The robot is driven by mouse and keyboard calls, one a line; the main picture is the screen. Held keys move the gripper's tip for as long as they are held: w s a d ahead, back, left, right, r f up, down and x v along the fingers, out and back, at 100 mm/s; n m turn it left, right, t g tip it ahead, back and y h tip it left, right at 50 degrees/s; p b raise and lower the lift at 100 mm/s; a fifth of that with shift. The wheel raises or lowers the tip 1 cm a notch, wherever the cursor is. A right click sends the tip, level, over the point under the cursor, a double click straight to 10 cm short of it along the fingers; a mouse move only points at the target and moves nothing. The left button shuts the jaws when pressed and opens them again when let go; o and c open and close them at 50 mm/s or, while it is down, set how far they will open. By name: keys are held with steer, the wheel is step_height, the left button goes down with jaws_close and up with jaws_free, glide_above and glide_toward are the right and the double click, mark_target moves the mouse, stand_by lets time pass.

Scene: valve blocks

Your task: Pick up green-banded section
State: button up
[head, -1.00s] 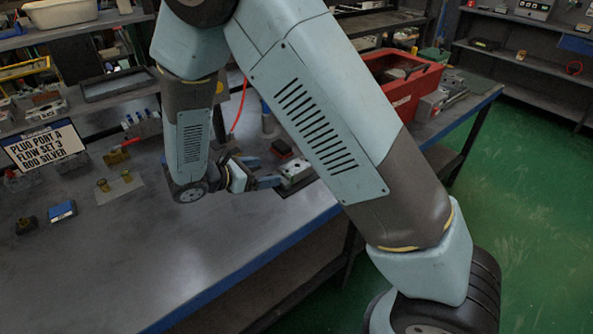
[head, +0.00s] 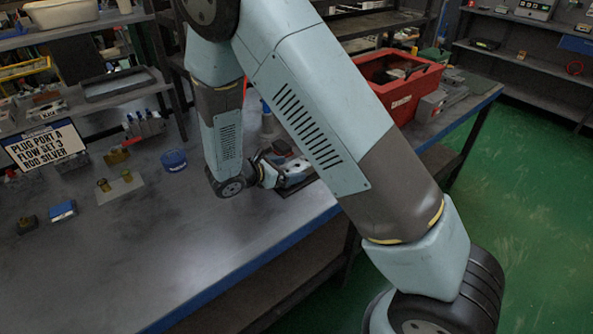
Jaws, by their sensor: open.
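I cannot make out a green band on any part in view. A silver valve block (head: 297,167) sits near the right end of the bench, partly covered by my arm. My gripper (head: 288,173) is open beside this block, with its fingers reaching right at the block's level. Whether the fingers touch it or straddle part of it is too small to tell.
On the grey bench (head: 150,245) stand a blue cup (head: 174,160), a plate with brass fittings (head: 120,187), a blue-topped box (head: 62,210) and a printed sign (head: 44,145). A red bin (head: 400,80) stands behind. The bench's front middle is clear.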

mark_target(293, 167)
steer(key=x, duration=0.3)
steer(key=shift+w+d+f, duration=0.15)
steer(key=shift+w+d, duration=0.1)
steer(key=shift+w, duration=0.05)
steer(key=c, duration=1.3)
steer(key=shift+c, duration=0.6)
